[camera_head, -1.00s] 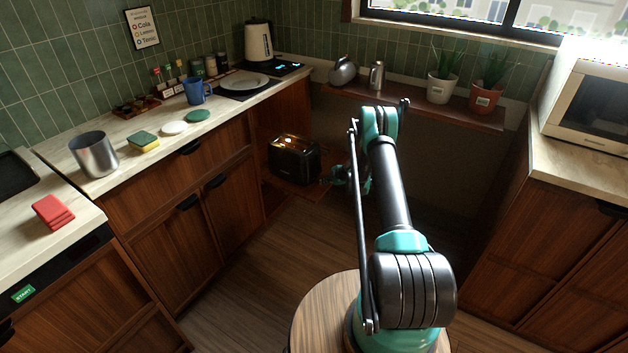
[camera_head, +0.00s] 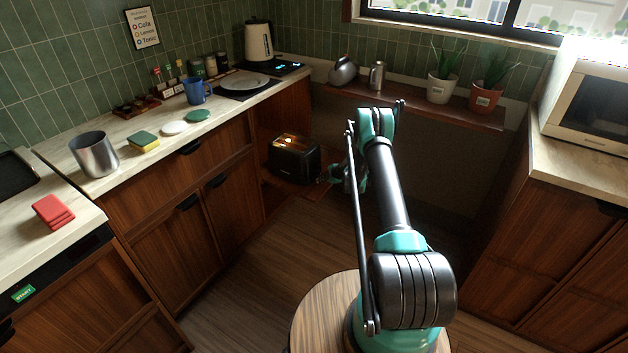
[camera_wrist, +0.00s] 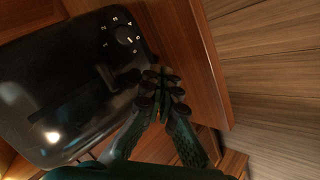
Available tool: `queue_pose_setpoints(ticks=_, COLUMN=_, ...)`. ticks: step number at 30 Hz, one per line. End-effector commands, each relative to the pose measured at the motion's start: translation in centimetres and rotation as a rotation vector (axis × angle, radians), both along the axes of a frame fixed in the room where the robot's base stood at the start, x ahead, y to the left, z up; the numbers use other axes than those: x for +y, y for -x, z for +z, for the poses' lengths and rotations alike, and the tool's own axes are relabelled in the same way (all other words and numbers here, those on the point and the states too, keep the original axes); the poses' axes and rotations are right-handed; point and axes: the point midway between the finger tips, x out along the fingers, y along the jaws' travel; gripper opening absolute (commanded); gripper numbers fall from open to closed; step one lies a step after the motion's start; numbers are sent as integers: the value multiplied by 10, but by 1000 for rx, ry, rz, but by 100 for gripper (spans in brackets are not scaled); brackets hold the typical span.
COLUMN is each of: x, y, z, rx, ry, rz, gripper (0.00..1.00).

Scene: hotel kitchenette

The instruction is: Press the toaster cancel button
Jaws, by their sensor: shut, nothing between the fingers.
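The black toaster (camera_head: 294,160) stands on a low wooden pull-out shelf (camera_head: 312,190) under the corner counter. In the wrist view the toaster (camera_wrist: 60,90) fills the left side. Its end face carries a round dial (camera_wrist: 124,35) with white numbers around it and small white marks nearby. A separate cancel button cannot be clearly made out. My gripper (camera_wrist: 163,78) is shut and empty, its fingertips beside the toaster's end below the dial. Whether they touch it I cannot tell. In the head view my gripper (camera_head: 326,178) is small and dark, just right of the toaster.
A wooden cabinet (camera_head: 165,225) and counter lie left of the toaster, holding a blue mug (camera_head: 196,91), a plate (camera_head: 244,80) and a kettle (camera_head: 258,42). A ledge (camera_head: 420,102) with potted plants runs behind my arm. The floor in front is clear.

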Motion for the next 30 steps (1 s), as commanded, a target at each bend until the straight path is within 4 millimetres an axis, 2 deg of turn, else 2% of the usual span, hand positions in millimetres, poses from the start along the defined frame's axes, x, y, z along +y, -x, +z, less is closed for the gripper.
queue_pose_setpoints(ticks=20, x=0, y=0, z=0, rx=0, ry=0, rz=0, gripper=0)
queue_pose_setpoints(ticks=30, x=7, y=-5, z=0, rx=0, ry=0, rz=0, gripper=0)
